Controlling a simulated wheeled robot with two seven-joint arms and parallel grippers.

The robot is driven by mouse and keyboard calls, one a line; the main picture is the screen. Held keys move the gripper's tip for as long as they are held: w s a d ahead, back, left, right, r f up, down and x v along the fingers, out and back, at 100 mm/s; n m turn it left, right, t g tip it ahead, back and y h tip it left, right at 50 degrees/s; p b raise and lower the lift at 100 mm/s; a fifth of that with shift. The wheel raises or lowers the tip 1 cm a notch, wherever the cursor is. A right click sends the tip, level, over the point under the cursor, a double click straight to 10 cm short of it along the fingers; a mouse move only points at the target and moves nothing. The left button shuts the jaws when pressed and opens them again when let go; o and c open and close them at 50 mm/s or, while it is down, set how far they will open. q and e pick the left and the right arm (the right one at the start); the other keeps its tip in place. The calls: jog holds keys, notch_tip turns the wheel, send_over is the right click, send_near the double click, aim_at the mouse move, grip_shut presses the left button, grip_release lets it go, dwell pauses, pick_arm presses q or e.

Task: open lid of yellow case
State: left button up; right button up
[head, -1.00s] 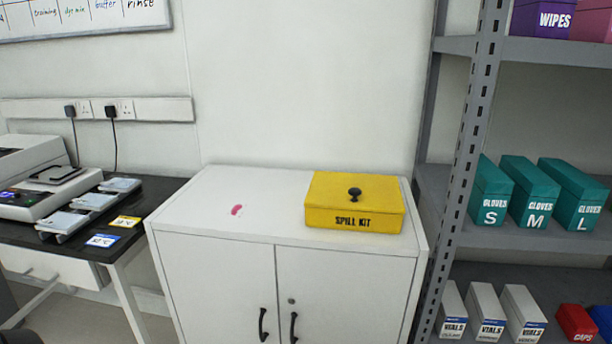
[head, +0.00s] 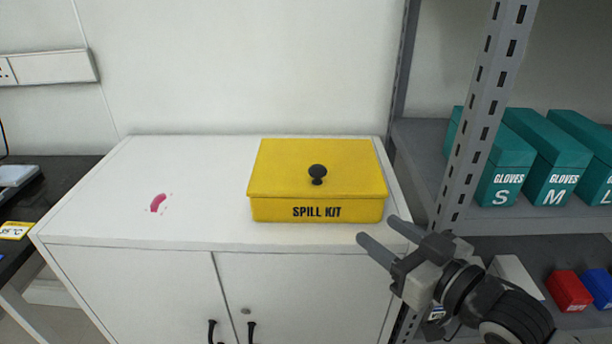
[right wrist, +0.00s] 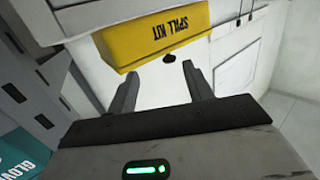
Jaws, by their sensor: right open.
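The yellow case (head: 280,209), marked SPILL KIT, sits on the right part of the white cabinet top. Its yellow lid (head: 280,165) is shut and has a black knob (head: 317,173) near the middle. My right gripper (head: 382,238) is open and empty, to the right of and in front of the case, apart from it. In the right wrist view the case (right wrist: 150,45) appears upside down beyond the spread fingers (right wrist: 163,85). A small dark thing just past the case's edge there may be the knob. My left gripper is not in view.
The white cabinet top (head: 200,225) is clear left of the case, apart from a pink mark (head: 158,202). A grey shelf post (head: 478,120) stands close to my right arm. Green glove boxes (head: 500,170) stand on the shelf behind it.

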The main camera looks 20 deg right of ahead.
jog(key=y, duration=0.1)
send_near(318, 168)
jog(key=shift+n+t, duration=0.3)
jog(key=shift+n, duration=0.1)
jog(key=x, duration=0.6)
jog(key=p+x, duration=0.1)
jog(key=x, duration=0.3)
jog(key=shift+f, duration=0.3)
grip_shut()
jog(key=shift+r, duration=0.15)
